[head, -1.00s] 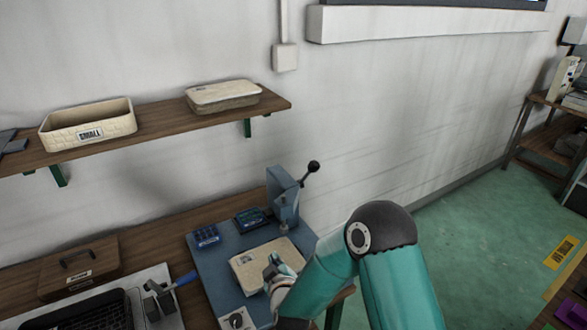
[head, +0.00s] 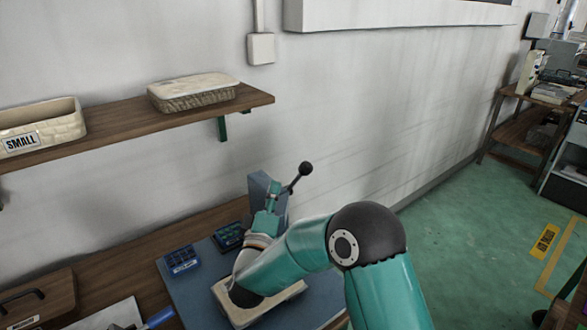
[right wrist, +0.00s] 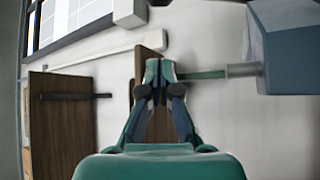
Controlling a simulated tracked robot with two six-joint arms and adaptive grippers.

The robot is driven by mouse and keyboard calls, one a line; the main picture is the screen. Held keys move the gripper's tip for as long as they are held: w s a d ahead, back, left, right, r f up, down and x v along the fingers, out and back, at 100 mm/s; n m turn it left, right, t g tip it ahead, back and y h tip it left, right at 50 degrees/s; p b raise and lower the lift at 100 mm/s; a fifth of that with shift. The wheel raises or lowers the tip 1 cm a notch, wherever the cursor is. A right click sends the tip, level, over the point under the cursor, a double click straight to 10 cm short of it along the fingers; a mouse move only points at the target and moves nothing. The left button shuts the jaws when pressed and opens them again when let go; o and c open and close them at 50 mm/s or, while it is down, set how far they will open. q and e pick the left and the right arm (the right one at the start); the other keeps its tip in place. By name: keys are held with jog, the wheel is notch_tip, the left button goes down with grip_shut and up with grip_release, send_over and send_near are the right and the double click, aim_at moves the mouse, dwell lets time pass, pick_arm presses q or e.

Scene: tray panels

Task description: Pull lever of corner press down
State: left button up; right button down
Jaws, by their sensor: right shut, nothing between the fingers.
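The corner press (head: 260,186) is a blue-grey block standing at the back of a blue-grey base plate on the bench. Its lever (head: 303,173), a dark rod with a black ball on top, slants up to the right. My right gripper (head: 273,188) is shut and empty. In the head view it overlaps the front of the press, left of and below the ball; I cannot tell whether it touches. In the right wrist view the closed fingertips (right wrist: 160,72) are left of the press block (right wrist: 292,48). The black ball does not show there. My left gripper is out of view.
A beige tray panel (head: 292,291) lies on the base plate (head: 190,290), partly under my right arm. A small blue box (head: 181,259) sits left of it. A wall shelf (head: 120,124) with beige trays is above left.

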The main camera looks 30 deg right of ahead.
aim_at(296, 180)
jog(key=shift+w+a, duration=0.1)
jog(key=shift+a, duration=0.1)
jog(key=shift+w+d+r, duration=0.25)
jog(key=shift+w, duration=0.05)
jog(key=w+d+r+p, duration=0.1)
jog(key=w+d+p, duration=0.2)
jog(key=d, duration=0.5)
jog(key=shift+p, duration=0.7)
jog(key=shift+w+r, duration=0.1)
